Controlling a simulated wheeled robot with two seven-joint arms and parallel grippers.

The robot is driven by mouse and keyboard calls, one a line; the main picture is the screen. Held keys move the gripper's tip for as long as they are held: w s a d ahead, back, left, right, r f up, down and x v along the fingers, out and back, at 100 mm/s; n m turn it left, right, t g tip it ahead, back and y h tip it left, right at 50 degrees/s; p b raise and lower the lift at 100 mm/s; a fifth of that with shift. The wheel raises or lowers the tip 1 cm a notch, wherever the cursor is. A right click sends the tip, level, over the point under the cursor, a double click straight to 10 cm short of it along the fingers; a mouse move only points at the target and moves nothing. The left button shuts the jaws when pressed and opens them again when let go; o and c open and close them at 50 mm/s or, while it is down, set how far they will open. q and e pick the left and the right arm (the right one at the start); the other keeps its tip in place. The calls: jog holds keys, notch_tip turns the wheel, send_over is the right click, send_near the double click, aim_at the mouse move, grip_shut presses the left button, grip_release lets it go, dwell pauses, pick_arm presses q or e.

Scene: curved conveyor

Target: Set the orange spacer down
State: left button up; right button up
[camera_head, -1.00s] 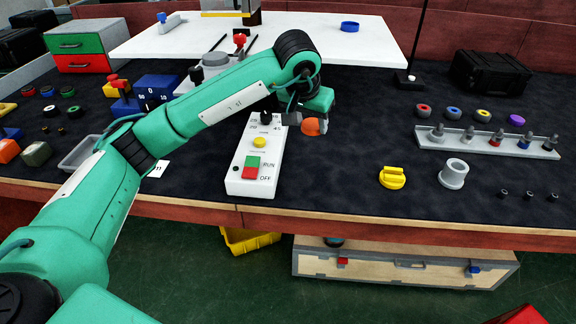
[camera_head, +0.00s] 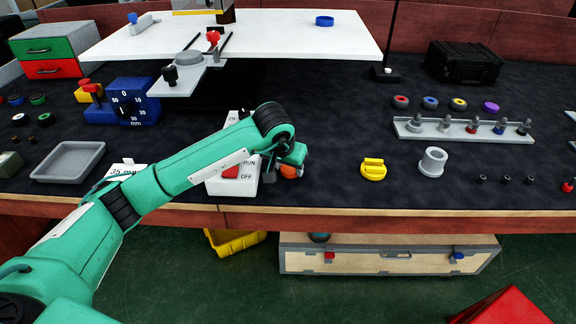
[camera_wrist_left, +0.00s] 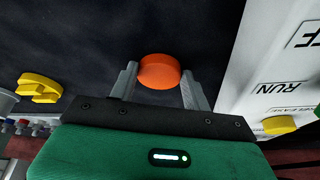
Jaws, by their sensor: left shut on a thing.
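The orange spacer (camera_head: 289,171) is a small round disc, partly hidden by my left gripper (camera_head: 284,164) in the head view. In the left wrist view the spacer (camera_wrist_left: 159,70) sits between the two grey fingertips of the left gripper (camera_wrist_left: 158,84), which is shut on it. The gripper is just right of the white control box (camera_head: 222,186), close to the table's front edge. Dark mat lies below the spacer. I cannot tell whether the spacer touches it. My right gripper is not in view.
A yellow knob (camera_head: 373,169) and a grey ring (camera_head: 433,162) stand to the right. A grey rack with pegs (camera_head: 415,130) is behind them, with several coloured rings. A shallow grey tray (camera_head: 68,161) is at left. Dark mat between gripper and yellow knob is free.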

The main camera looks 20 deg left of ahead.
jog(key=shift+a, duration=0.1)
pick_arm(q)
jog(key=o, duration=1)
jog(key=shift+c, duration=0.2)
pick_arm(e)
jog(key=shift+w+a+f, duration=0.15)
